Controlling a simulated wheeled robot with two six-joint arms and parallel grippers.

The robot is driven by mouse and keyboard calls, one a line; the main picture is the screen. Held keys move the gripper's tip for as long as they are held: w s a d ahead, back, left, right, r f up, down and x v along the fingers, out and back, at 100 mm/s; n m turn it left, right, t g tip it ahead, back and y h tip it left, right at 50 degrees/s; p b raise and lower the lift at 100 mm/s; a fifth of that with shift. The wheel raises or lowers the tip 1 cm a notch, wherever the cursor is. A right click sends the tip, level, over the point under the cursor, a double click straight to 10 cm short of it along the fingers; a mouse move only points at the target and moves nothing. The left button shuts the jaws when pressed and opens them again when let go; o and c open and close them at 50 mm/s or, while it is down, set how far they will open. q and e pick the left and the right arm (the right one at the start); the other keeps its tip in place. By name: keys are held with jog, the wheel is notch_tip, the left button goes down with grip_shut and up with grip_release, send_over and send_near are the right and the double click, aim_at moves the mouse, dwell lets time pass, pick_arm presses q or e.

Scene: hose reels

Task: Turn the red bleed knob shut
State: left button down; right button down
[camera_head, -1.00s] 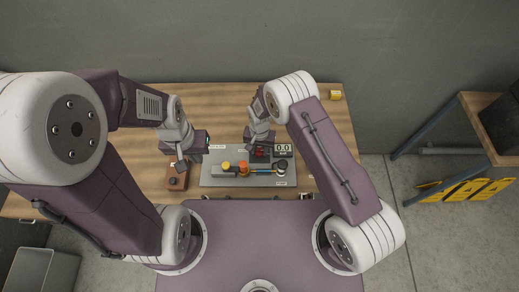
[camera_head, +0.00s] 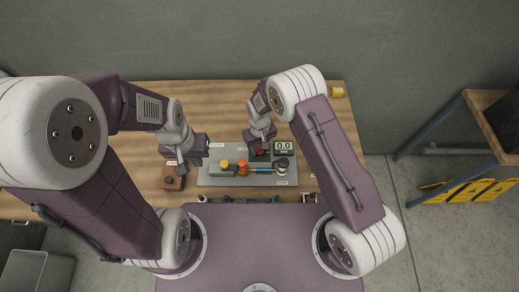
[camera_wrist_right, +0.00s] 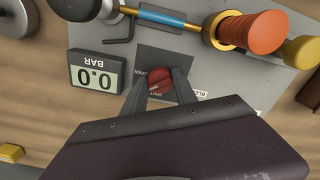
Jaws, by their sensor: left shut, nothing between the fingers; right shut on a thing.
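The red bleed knob (camera_wrist_right: 160,84) sits on a dark plate marked OPEN and SHUT on the grey panel (camera_wrist_right: 215,75). In the right wrist view my right gripper (camera_wrist_right: 158,88) is shut on the knob, one finger on each side. A gauge (camera_wrist_right: 97,73) beside the knob reads 0.0 BAR. My left gripper (camera_head: 184,158) is shut and empty, left of the panel, above a brown wooden block (camera_head: 172,182); its fingertips are hard to make out.
A blue and brass hose fitting (camera_wrist_right: 165,17), an orange knob (camera_wrist_right: 255,32) and a yellow knob (camera_wrist_right: 302,50) stand along the panel beside the bleed knob. A small yellow object (camera_head: 337,92) lies at the table's back right. Bare wood (camera_head: 225,95) is free behind the panel.

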jog(key=n+b, duration=0.2)
jog(key=n, duration=0.3)
jog(key=shift+n, duration=0.3)
jog(key=n+b, duration=0.1)
jog(key=n, duration=0.3)
jog(key=shift+n, duration=0.6)
jog(key=shift+w, duration=0.1)
jog(key=c, duration=1)
grip_release()
jog(key=shift+o, duration=0.2)
notch_tip(320, 180, up, 9)
jog(key=shift+r+b, duration=0.1)
jog(key=shift+b, duration=0.85)
